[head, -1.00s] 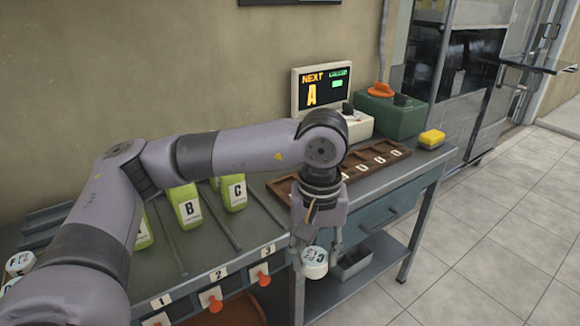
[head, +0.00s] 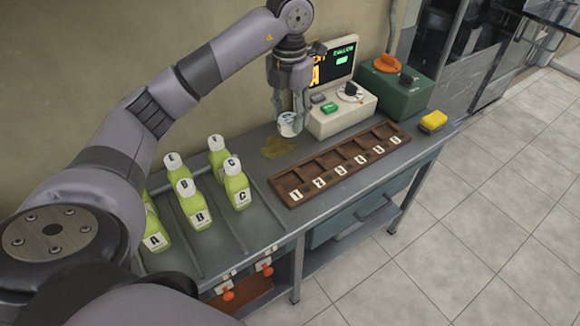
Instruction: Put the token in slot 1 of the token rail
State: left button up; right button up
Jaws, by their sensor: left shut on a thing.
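My left gripper (head: 289,118) is shut on a white round token (head: 287,125). It holds the token above the back of the bench, left of the control box and behind the rail. The lettering on the token is too small to read now. The token rail (head: 345,160) is a brown wooden tray with numbered slots along its front edge. Slot 1 (head: 288,182) is at its left end, to the front of the held token. The slots look empty. My right gripper is not in view.
Green bottles with white caps (head: 237,186) stand in lanes left of the rail. A cream control box (head: 340,117) with a screen (head: 345,58) stands close right of the gripper. A green box (head: 394,85) and yellow sponge (head: 433,121) are farther right. A brownish stain (head: 277,147) marks the bench.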

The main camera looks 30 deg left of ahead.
pick_arm(q)
notch_tip(320, 180, down, 19)
jog(key=shift+f+p, duration=0.15)
jog(key=shift+p, duration=0.9)
jog(key=shift+f, duration=0.25)
jog(key=shift+f, duration=0.25)
jog(key=o, duration=1.2)
jog(key=shift+r, duration=0.1)
